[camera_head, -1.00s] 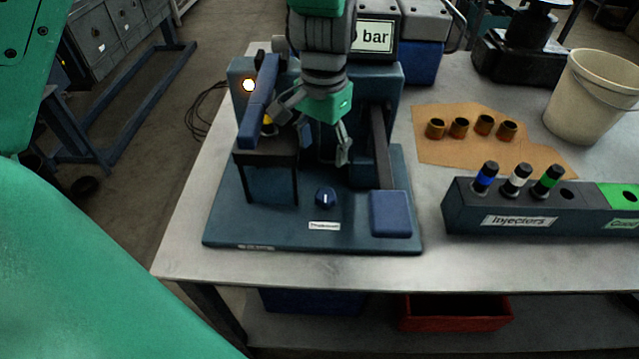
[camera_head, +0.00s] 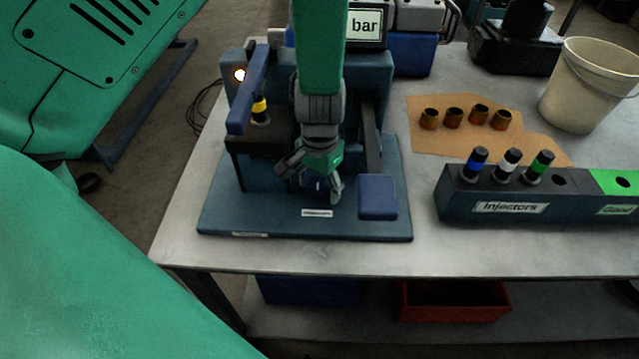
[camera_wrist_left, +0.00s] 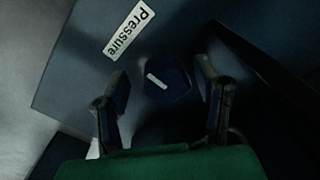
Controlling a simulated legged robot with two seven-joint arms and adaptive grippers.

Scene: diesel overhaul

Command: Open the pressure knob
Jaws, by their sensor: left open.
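The pressure knob (camera_wrist_left: 167,82) is dark blue with a white mark, on the base plate beside the "Pressure" label (camera_wrist_left: 129,29). In the wrist view it lies between the two open fingers of my left gripper (camera_wrist_left: 163,88), with gaps on both sides. In the head view my left gripper (camera_head: 312,183) points down over the knob, which is mostly hidden behind the fingers. The label (camera_head: 317,213) lies just in front of it. Whether the fingertips are level with the knob is unclear. My right gripper is not in view.
A blue lever (camera_head: 248,92) and a yellow-banded injector (camera_head: 260,110) stand to the left of the gripper. A blue block (camera_head: 377,197) sits close on the right. The injector rack (camera_head: 460,205), several brass sleeves (camera_head: 453,117) and a bucket (camera_head: 583,90) are further right.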

